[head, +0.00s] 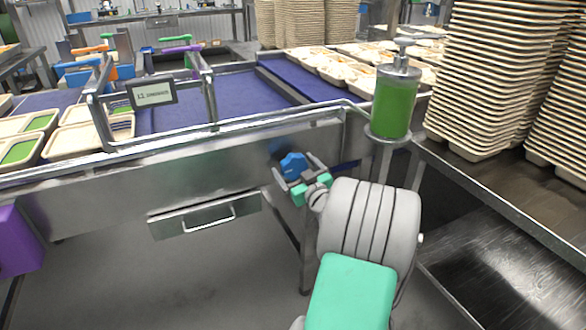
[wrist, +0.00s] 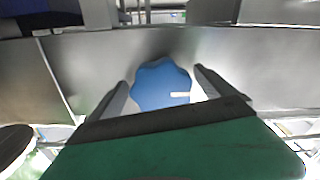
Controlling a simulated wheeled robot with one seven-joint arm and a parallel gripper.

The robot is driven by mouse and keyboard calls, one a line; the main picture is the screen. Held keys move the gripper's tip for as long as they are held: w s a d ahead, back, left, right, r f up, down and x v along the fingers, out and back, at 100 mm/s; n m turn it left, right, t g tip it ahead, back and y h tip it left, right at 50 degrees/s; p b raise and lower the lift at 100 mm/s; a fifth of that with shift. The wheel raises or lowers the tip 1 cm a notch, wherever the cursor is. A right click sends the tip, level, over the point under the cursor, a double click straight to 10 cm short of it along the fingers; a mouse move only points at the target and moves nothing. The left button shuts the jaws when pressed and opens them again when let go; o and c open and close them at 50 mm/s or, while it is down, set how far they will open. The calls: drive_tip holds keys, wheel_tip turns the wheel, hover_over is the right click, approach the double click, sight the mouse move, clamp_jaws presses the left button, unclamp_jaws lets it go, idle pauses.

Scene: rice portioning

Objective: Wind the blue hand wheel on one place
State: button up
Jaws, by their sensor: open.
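The blue hand wheel (head: 292,165) is on the side of the steel conveyor frame in the head view, low and right of centre. In the wrist view the blue hand wheel (wrist: 161,84) has a lobed rim and a pale mark on its lower right. My gripper (head: 296,171) is open at the wheel, with a finger to each side of it. In the wrist view my gripper (wrist: 160,84) has its two dark fingertips left and right of the wheel, with a gap showing on the right. Whether either finger touches the wheel I cannot tell.
A steel drawer (head: 205,217) sits left of the wheel below the conveyor belt (head: 235,109). A green dispenser bottle (head: 394,102) stands above right of my gripper. Tall tray stacks (head: 495,75) stand on the right bench. The floor below the drawer is clear.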

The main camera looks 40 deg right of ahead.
drive_tip(key=shift+w, duration=0.2)
drive_tip(key=shift+c, duration=0.5)
drive_tip(key=c, duration=1.3)
